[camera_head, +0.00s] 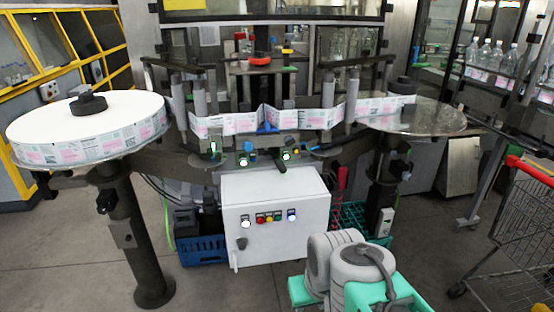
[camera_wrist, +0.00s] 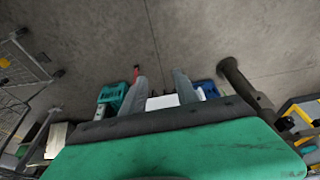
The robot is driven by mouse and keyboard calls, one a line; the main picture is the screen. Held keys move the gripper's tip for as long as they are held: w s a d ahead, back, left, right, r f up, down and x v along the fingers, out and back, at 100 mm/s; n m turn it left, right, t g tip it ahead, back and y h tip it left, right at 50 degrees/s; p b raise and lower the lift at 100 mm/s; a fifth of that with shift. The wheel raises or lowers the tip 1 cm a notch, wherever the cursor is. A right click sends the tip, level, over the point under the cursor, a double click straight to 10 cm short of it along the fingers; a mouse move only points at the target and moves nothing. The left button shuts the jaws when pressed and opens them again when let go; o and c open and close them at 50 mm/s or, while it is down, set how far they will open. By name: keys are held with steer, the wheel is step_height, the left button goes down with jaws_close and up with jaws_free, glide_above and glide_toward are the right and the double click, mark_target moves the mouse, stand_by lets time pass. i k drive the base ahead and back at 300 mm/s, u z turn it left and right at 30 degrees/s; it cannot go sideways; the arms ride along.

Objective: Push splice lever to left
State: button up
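The reel labeller (camera_head: 285,140) stands ahead in the head view, with the printed label web (camera_head: 300,118) running across its front between two reel tables. Below the middle of the web is a group of dark handles (camera_head: 278,160) and lit buttons. A small blue part (camera_head: 265,127) sits just above them. I cannot tell for certain which of these is the splice lever or which way it points. In the wrist view my gripper (camera_wrist: 159,82) has two grey fingers standing apart, with nothing between them. The head view does not show the fingers; my arm is low, in front of the machine.
A white control box (camera_head: 275,218) with coloured buttons is under the handles. A full label reel (camera_head: 88,125) is at left, a nearly bare reel table (camera_head: 425,118) at right. Blue (camera_head: 202,250) and green crates are on the floor. A shopping cart (camera_head: 520,235) stands at right.

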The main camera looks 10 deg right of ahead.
mark_target(280, 165)
steer(key=z, duration=0.45)
steer(key=i, duration=1.25)
steer(key=u, duration=0.45)
